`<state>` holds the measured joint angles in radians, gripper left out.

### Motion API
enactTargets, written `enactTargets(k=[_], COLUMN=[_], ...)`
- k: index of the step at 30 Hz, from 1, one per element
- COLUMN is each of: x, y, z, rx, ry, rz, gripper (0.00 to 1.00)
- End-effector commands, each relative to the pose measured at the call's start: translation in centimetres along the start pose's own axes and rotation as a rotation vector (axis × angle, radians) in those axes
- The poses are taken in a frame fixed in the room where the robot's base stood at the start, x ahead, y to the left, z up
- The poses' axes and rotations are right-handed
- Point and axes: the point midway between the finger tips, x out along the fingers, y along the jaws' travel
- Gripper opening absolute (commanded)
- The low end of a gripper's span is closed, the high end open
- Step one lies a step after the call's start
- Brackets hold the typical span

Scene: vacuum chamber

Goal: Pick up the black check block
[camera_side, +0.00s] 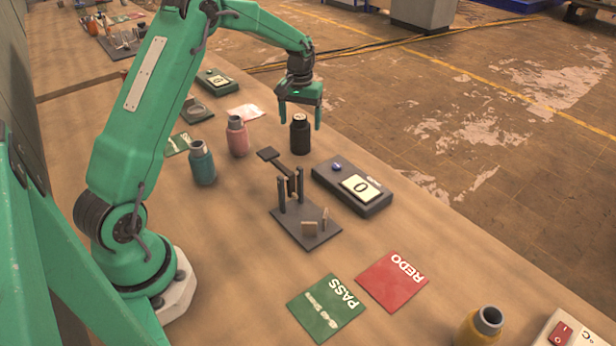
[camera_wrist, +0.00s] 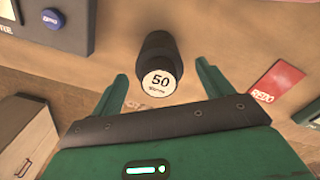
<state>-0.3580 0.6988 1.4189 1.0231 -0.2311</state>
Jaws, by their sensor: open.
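The black check block (camera_side: 300,137) stands upright on the wooden bench in the side view. It is a dark cylinder with a narrower neck and a pale top. The wrist view shows the block (camera_wrist: 158,50) with "50" on its white round top, between and beyond the two fingertips. My gripper (camera_side: 300,116) is open and points down just above the block, with its fingers to either side of the top. The fingers also show in the wrist view (camera_wrist: 160,85). Whether they touch the block cannot be told.
A gauge box (camera_side: 351,187) with a "0" display stands at the block's lower right. A stand with posts (camera_side: 305,225) is in front. Pink (camera_side: 237,138) and teal (camera_side: 202,165) bottles stand to the left. Green PASS (camera_side: 326,307) and red REDO (camera_side: 392,281) cards lie nearer.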

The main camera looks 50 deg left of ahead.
Motion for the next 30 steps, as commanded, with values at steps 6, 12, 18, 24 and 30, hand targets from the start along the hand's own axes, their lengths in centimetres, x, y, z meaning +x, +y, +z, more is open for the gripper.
enactTargets(k=[6,12,18,24,30], x=[2.7,4.1,4.2,4.2,4.2], y=[0.0,0.0,0.0,0.0,0.0], z=[0.1,0.1,0.0,0.1,0.1], rx=[0.0,0.0,0.0,0.0,0.0], ry=[-0.003,-0.001,0.0,-0.001,-0.001], rz=[-0.001,0.0,0.0,0.0,0.0], gripper=[0.79,0.79,0.79,0.79,0.63])
